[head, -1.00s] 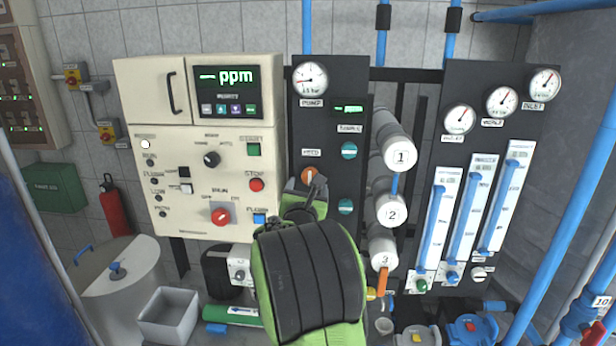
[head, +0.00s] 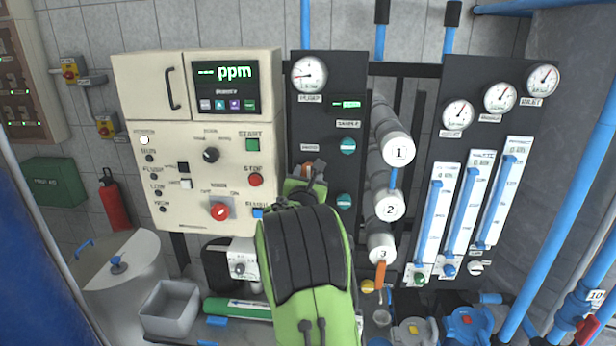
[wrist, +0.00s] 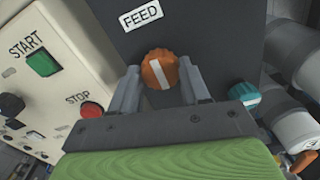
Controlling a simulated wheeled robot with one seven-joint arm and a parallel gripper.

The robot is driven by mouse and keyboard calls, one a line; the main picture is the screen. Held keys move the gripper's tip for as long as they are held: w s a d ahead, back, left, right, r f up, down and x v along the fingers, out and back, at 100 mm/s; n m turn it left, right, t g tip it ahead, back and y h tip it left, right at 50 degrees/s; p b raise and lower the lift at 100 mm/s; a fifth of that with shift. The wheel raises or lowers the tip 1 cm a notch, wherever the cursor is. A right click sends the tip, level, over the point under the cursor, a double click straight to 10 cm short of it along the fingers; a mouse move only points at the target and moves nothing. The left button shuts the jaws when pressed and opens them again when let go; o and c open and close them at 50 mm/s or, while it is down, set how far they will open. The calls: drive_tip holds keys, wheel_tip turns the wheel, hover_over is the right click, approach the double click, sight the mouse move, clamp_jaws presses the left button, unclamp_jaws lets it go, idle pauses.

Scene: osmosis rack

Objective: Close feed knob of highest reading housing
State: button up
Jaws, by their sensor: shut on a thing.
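The orange feed knob (wrist: 160,70) with a white bar sits below the FEED label (wrist: 141,18) in the wrist view. My gripper (wrist: 162,84) is shut on it, one finger on each side. The bar runs nearly along the fingers. In the head view my gripper (head: 305,179) hides most of the knob. White housings 1 (head: 398,152), 2 (head: 389,206) and 3 (head: 381,253) stand in a column to the right. The small green display (head: 348,104) is too blurred to read.
Teal knobs (head: 348,146) (head: 344,201) sit right of my gripper on the dark panel (head: 322,120). The cream control box (head: 140,100) with the red STOP button (head: 255,180) is close on the left. Flowmeters (head: 462,215) stand farther right.

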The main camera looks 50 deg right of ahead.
drive_tip(key=m+b, duration=0.3)
drive_tip(key=m, duration=0.1)
drive_tip(key=shift+f, duration=0.15)
drive_tip(key=m+b, duration=0.4)
drive_tip(key=m, duration=0.1)
drive_tip(key=m+b, duration=0.2)
drive_tip(key=m, duration=0.2)
drive_tip(key=shift+s+f+b, duration=0.1)
drive_tip(key=shift+b, duration=0.2)
drive_tip(key=shift+m+b, duration=1.3)
drive_tip(key=shift+m, duration=1.1)
drive_tip(key=o, duration=1.1)
drive_tip(key=shift+c, duration=0.2)
